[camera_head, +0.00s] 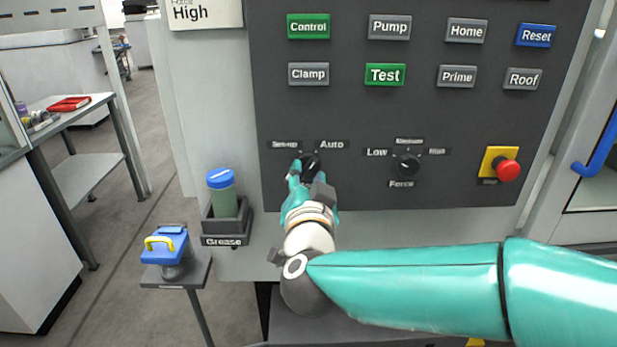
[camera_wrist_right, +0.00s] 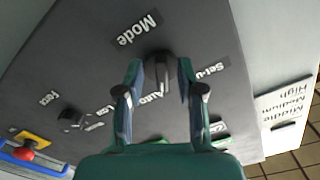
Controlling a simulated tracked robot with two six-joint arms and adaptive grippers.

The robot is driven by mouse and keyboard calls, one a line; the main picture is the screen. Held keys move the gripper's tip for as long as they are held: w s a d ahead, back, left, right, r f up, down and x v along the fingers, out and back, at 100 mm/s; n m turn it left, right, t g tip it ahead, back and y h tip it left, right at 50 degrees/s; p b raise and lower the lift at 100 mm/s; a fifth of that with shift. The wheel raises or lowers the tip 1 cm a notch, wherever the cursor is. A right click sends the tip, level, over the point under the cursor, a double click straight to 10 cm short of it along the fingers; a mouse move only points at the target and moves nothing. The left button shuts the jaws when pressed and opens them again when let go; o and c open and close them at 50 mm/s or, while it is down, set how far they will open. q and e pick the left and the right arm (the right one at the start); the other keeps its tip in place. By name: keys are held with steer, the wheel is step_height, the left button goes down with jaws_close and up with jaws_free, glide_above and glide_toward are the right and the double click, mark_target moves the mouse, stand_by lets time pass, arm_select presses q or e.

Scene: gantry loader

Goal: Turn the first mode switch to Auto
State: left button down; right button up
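The mode switch (camera_head: 312,164) is a black rotary knob low on the dark panel, between the Set-up label at left and the Auto label (camera_head: 331,144) at right. My right gripper (camera_head: 305,170) is at this knob and partly covers it. In the right wrist view the knob (camera_wrist_right: 159,72) sits between the two fingers of my right gripper (camera_wrist_right: 161,66). The fingers are open, one on each side, with gaps visible beside the knob. I cannot tell for certain which label the knob points at. My left gripper is not in view.
The Force knob (camera_head: 408,163) is right of the mode switch, and a red emergency button (camera_head: 508,170) is further right. Labelled buttons fill the panel above. A grease holder (camera_head: 226,240) with a blue-lidded bottle hangs at lower left, near a small stand with a blue item (camera_head: 168,247).

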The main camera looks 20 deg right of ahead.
steer(key=shift+r, duration=0.1)
steer(key=v, duration=1.2)
